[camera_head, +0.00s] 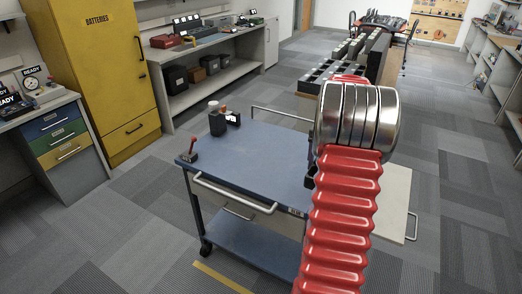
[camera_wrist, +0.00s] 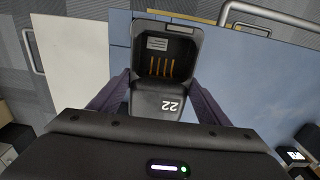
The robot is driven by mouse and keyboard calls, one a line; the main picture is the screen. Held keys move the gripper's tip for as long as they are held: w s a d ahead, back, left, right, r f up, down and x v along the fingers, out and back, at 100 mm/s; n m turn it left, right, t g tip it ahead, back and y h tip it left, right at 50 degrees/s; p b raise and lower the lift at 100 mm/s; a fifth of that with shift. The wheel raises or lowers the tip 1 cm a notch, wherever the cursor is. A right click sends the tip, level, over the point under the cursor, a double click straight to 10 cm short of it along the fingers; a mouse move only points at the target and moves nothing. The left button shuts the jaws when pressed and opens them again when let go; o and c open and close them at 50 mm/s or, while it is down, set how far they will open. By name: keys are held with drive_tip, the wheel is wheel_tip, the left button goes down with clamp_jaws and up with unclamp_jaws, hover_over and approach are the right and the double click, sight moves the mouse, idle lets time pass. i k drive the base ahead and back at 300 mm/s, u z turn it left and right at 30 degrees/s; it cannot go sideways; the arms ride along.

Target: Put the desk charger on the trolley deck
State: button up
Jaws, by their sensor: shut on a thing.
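The desk charger (camera_wrist: 165,65) is black, with an open pocket, gold contacts and a white "22". In the wrist view it sits between the two dark fingers of my gripper (camera_wrist: 158,98), which is shut on it. The trolley deck (camera_head: 255,155) is a flat blue top in the head view; it also shows behind the charger in the wrist view (camera_wrist: 250,85). The charger is over the deck near its white side panel (camera_wrist: 75,60); I cannot tell its height above the deck. In the head view my arm hides the charger and most of my gripper.
On the deck stand a black holder (camera_head: 217,123), a small device with a lit screen (camera_head: 233,118) and a red and black item (camera_head: 190,153) at the left corner. The middle of the deck is clear. A rail (camera_head: 275,113) runs along the deck's far edge.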

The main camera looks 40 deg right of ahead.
sight(276, 164)
drive_tip(key=i, duration=0.85)
drive_tip(key=z, duration=0.05)
